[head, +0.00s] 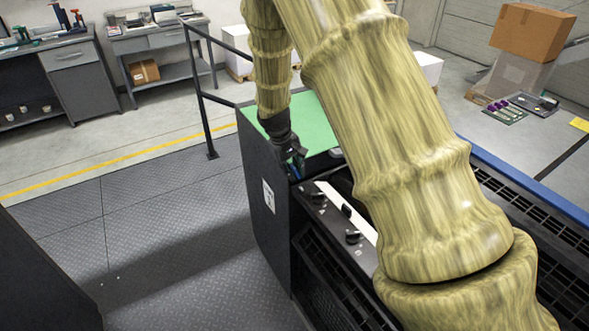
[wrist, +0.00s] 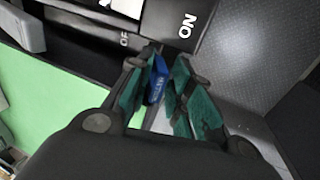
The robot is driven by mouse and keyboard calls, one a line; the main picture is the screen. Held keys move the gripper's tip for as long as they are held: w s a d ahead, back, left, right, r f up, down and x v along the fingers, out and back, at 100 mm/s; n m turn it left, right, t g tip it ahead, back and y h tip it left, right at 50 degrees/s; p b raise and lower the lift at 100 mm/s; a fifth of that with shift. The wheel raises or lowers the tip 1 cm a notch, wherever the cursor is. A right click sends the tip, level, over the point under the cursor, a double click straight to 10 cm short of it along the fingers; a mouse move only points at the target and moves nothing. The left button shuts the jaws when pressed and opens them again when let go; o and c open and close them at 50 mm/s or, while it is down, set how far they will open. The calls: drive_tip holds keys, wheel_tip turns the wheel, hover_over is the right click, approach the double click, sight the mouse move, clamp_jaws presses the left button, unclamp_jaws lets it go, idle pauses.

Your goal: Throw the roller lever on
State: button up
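A blue lever (wrist: 158,82) with pale lettering shows between the fingers of my gripper (wrist: 168,75) in the wrist view. The green-padded fingers are drawn in close on both sides of it and look shut on it. Their tips hide part of the lever and its base.
Several black knobs (head: 352,237) stand on the machine's panel, nearer the camera than my gripper. A green top surface (head: 315,122) lies behind it. A dark railing (head: 204,100) stands at the back left. The plated floor (head: 160,220) to the left is clear.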

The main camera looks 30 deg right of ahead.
drive_tip(key=shift+o, duration=0.7)
drive_tip(key=shift+a+f, duration=0.1)
drive_tip(key=shift+a, duration=0.05)
drive_tip(key=shift+d+r, duration=0.2)
drive_tip(key=v, duration=1.1)
drive_tip(key=shift+a+r, duration=0.3)
